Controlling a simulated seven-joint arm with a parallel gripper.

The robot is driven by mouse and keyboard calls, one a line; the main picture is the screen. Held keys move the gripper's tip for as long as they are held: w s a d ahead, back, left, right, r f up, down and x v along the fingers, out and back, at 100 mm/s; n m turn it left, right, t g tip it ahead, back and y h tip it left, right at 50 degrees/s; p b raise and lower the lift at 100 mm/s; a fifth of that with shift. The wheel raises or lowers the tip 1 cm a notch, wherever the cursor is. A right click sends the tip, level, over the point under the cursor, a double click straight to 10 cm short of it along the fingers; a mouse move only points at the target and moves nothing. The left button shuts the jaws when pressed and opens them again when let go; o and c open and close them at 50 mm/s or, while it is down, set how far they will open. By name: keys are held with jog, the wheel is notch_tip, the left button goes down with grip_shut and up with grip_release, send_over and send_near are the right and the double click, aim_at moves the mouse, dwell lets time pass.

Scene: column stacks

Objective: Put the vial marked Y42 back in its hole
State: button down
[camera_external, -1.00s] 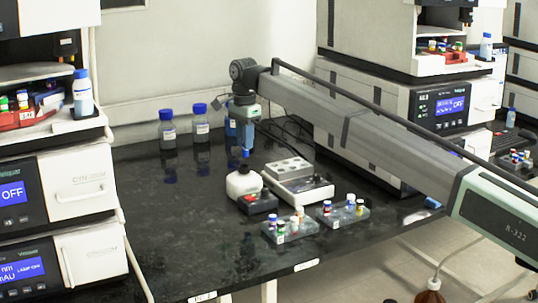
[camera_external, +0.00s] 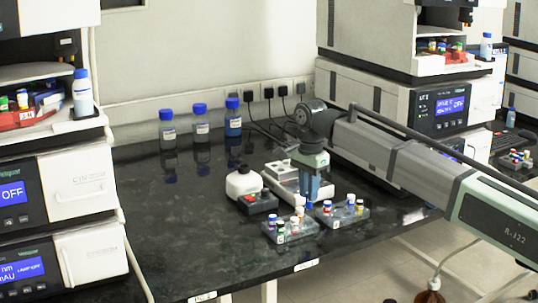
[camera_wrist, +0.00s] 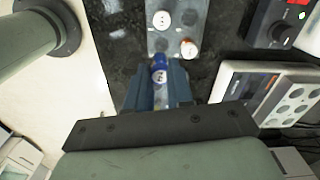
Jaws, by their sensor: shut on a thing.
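My gripper (camera_external: 311,200) points down over the area between the heating block and the vial racks. In the wrist view my gripper (camera_wrist: 158,98) is shut on a blue-capped vial (camera_wrist: 159,76), held between its two blue fingers. Its cap mark is too small to read. A clear vial rack (camera_wrist: 174,32) lies just ahead of the held vial, with a white-capped vial (camera_wrist: 161,20), an orange-and-white vial (camera_wrist: 189,49) and open-looking holes. Whether the held vial touches the rack is unclear.
Two small racks with coloured vials stand near the front, a left one (camera_external: 288,236) and a right one (camera_external: 343,216). Blue-capped bottles (camera_external: 202,129) line the back. The bench's left part is clear.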

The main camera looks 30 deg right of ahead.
aim_at(307, 208)
jog(key=shift+w+f, duration=0.1)
jog(key=shift+f, duration=0.1)
jog(key=shift+f, duration=1.75)
jog(key=shift+f, duration=1.1)
dwell(1.0)
jog(key=c, duration=0.6)
grip_release()
dwell(0.4)
jog(key=shift+r, duration=3)
